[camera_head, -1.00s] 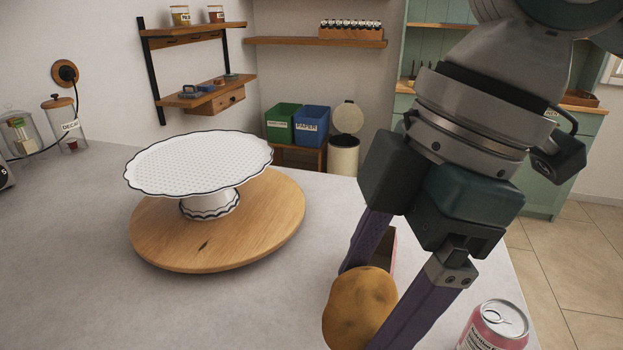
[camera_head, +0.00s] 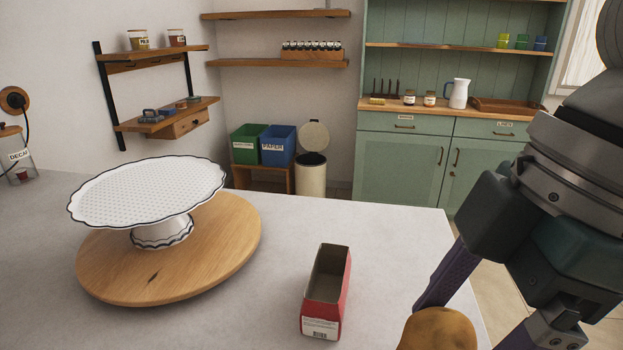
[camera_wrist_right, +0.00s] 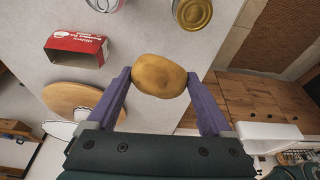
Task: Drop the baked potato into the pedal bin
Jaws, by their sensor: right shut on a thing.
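The baked potato (camera_head: 438,330) is brown and rounded, at the bottom right of the head view, partly cut off by the frame edge. My right gripper (camera_wrist_right: 160,80) is shut on it, with a purple finger on each side in the wrist view, where the whole potato (camera_wrist_right: 159,75) shows. The pedal bin (camera_head: 311,178) is cream-coloured and stands on the floor beyond the counter's far edge, with its round lid raised and its dark opening showing. The potato is well apart from the bin, on the near side. My left gripper is in no view.
A red open box (camera_head: 309,318) lies on the counter. A white cake stand (camera_head: 150,190) sits on a round wooden board (camera_head: 245,235) at left. Green (camera_head: 246,145) and blue (camera_head: 277,147) bins stand left of the pedal bin. A can (camera_wrist_right: 193,12) shows in the wrist view.

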